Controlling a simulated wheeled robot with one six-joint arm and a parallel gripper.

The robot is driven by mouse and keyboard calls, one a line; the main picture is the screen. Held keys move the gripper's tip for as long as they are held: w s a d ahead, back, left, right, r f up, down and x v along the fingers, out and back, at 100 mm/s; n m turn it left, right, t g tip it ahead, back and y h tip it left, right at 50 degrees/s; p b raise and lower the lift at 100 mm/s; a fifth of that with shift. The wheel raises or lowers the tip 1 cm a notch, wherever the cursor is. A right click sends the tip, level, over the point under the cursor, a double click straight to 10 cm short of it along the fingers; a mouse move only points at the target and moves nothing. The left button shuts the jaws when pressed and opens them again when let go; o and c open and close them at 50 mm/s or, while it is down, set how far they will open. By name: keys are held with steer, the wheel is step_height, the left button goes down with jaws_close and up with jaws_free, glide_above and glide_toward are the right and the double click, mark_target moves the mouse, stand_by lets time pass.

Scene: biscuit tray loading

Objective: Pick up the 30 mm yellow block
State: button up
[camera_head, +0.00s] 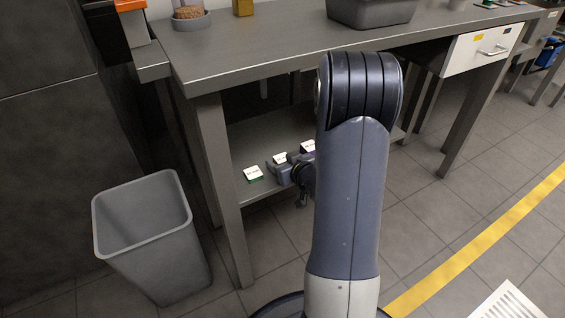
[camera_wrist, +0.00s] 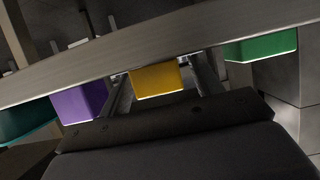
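The yellow block (camera_wrist: 155,80) is in the middle of the wrist view, its far end hidden behind a grey bar. In the head view a white-topped block at my gripper (camera_head: 284,170) seems to be the same one, its colour hard to see. In the wrist view the fingers of my gripper (camera_wrist: 165,85) stand on either side of the yellow block, with a visible gap on the right. The gripper looks open; its fingertips are hidden by the bar.
A purple block (camera_wrist: 80,101) and a green block (camera_wrist: 262,47) flank the yellow one; a teal block (camera_wrist: 22,122) is farther left. The lower shelf (camera_head: 262,133) lies under the workbench (camera_head: 250,45). A grey bin (camera_head: 150,240) stands left of the bench leg.

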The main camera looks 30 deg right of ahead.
steer(key=c, duration=0.9)
steer(key=shift+c, duration=0.2)
